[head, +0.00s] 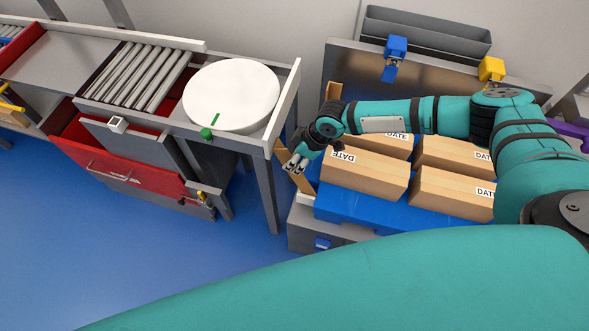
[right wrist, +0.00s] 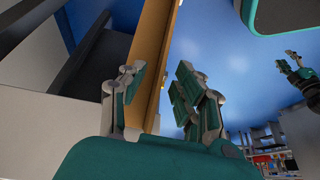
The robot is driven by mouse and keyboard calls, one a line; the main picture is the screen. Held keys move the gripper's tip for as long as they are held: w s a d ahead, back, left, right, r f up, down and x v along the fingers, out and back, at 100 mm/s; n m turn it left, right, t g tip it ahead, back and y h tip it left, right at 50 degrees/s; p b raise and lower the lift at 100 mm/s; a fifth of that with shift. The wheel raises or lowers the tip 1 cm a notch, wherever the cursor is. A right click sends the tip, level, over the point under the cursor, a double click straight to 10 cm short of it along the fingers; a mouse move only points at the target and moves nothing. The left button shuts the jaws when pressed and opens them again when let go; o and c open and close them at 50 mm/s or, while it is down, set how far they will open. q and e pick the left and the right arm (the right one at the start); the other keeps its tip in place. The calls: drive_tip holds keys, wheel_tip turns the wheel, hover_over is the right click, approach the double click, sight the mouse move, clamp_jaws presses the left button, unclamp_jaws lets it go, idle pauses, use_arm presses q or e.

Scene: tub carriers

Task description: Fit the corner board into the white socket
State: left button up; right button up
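The corner board (head: 306,181) is a tall brown strip standing at the near left corner of the box stack, partly hidden by my right gripper and arm. It also shows in the right wrist view (right wrist: 152,62), running between the fingers. My right gripper (head: 296,164) is open around it; the left finger in the wrist view is close to the board, the right one is apart from it. A white piece (head: 304,199), perhaps the white socket, shows at the board's lower end; whether the board sits in it I cannot tell. My left gripper (right wrist: 287,61) shows small at the right of the wrist view.
Cartons marked DATE (head: 365,173) lie on a blue pallet (head: 390,214) right of the board. A conveyor with rollers (head: 137,75) and a white turntable (head: 231,95) stands to the left. Blue floor (head: 110,235) is clear in front.

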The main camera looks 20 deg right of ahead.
drive_tip(key=shift+w+a+f, duration=0.1)
drive_tip(key=shift+a+f, duration=0.1)
drive_tip(key=shift+f, duration=0.45)
clamp_jaws()
